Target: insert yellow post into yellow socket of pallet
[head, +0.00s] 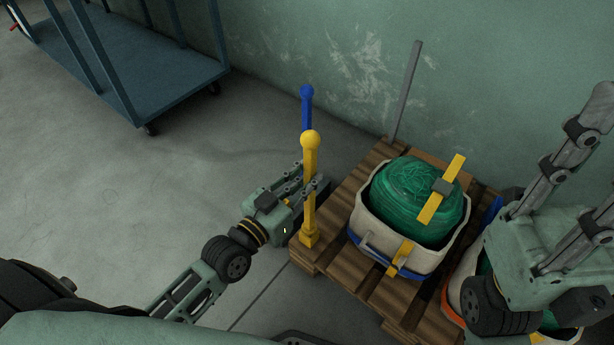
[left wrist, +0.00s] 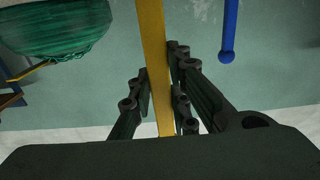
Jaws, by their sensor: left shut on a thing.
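The yellow post (head: 310,158) has a round knob on top and stands about upright over the near-left corner of the wooden pallet (head: 377,290). My left gripper (head: 313,187) is shut on its middle. In the left wrist view the yellow post (left wrist: 153,60) runs between the dark fingers (left wrist: 160,92). A yellow block, apparently the yellow socket (head: 309,238), shows at the post's foot on that corner. I cannot tell whether the post's end is inside it. My right gripper (head: 570,190) is at the right, partly cut off, its fingertips unclear.
A tub (head: 364,216) of green netting (head: 415,200) with yellow straps stands on the pallet. A blue post (head: 306,105) is behind the yellow one. A grey post (head: 405,95) rises at the pallet's back. A blue cart (head: 130,60) stands back left; floor between is clear.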

